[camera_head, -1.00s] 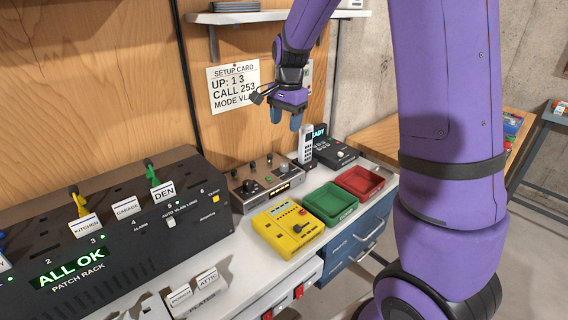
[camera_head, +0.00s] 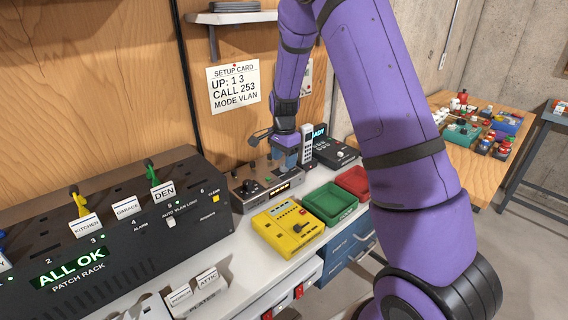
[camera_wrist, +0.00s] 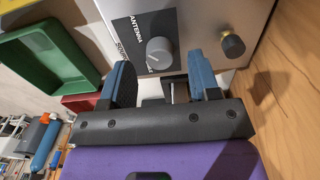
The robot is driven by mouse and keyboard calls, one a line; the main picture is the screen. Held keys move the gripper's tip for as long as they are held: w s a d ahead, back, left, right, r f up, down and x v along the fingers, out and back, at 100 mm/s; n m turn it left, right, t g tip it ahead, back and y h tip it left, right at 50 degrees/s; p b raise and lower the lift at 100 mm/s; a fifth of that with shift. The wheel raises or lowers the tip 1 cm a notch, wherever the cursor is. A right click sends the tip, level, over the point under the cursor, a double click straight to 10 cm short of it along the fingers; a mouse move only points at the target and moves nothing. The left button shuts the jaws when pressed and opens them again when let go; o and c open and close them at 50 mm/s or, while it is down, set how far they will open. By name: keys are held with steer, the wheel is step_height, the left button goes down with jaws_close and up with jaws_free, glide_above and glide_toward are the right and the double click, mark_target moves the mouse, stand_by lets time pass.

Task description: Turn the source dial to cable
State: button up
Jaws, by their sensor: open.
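The source dial (camera_wrist: 158,52) is a round grey knob on a dark plate on a silver-faced unit in the wrist view. The word ANTENNA is readable above it; other lettering is partly covered. I cannot read clearly where the dial points. The unit (camera_head: 240,203) stands on the bench against the wood panel in the head view. My gripper (camera_wrist: 163,78) is open, its two blue fingers on either side of the dial in the picture, holding nothing. In the head view my gripper (camera_head: 286,160) is just above the unit's right part. I cannot tell if the fingers touch the dial.
A dark brass-tipped knob (camera_wrist: 232,44) is close to the right finger. A grey handset (camera_head: 306,146) and a black box (camera_head: 338,153) stand right of the gripper. A yellow device (camera_head: 288,228), a green tray (camera_head: 330,204) and a red tray (camera_head: 354,181) lie in front.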

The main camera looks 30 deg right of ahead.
steer(key=shift+f, duration=1.05)
steer(key=c, duration=0.9)
